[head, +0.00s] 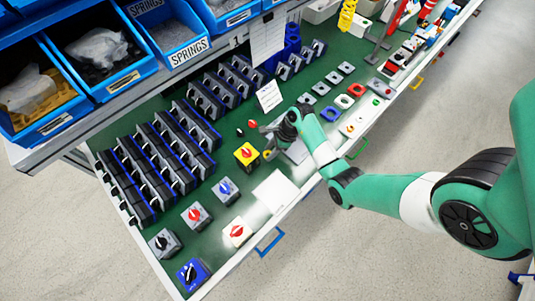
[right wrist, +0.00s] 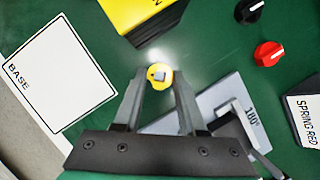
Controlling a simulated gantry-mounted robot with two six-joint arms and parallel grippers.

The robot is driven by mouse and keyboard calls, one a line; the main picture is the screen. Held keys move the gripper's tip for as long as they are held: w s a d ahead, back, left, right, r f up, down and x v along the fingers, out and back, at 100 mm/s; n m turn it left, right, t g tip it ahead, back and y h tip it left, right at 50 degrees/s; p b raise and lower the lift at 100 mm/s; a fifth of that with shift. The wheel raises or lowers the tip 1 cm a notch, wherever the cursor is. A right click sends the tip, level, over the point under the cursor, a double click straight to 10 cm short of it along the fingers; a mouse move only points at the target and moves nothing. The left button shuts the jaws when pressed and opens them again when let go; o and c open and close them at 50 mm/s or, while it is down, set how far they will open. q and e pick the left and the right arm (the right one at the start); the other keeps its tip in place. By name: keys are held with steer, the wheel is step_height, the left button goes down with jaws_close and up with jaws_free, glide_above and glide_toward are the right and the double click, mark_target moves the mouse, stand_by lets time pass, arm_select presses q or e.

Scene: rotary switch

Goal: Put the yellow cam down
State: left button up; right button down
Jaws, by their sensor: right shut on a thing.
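The yellow cam (right wrist: 159,77) is a small rounded piece with a grey square centre. It sits between the fingertips of my right gripper (right wrist: 158,84), which is shut on it. In the head view the cam (head: 267,155) shows as a small yellow spot beside the right gripper (head: 268,143), just right of a yellow switch box. The gripper is low over the green table; I cannot tell whether the cam touches the surface. My left gripper is not in view.
The yellow switch box (right wrist: 140,14) is close beyond the fingertips. A white BASE card (right wrist: 60,76) lies left, and a grey plate marked 180° (right wrist: 222,103) lies right. Loose black (right wrist: 249,11) and red (right wrist: 268,53) knobs are at upper right. Some green surface is bare between them.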

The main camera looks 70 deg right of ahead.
mark_target(264, 154)
steer(key=shift+r, duration=0.1)
steer(key=shift+r, duration=0.3)
step_height(264, 154, up, 3)
steer(key=shift+f+p, duration=0.2)
steer(key=shift+p, duration=0.8)
steer(key=s+a+r+p, duration=0.75)
steer(key=a+r, duration=0.25)
steer(key=a, duration=0.2)
step_height(264, 154, up, 23)
steer(key=p, duration=2.2)
steer(key=shift+s+d, duration=0.25)
steer(key=shift+d, duration=0.05)
steer(key=shift+f, duration=0.1)
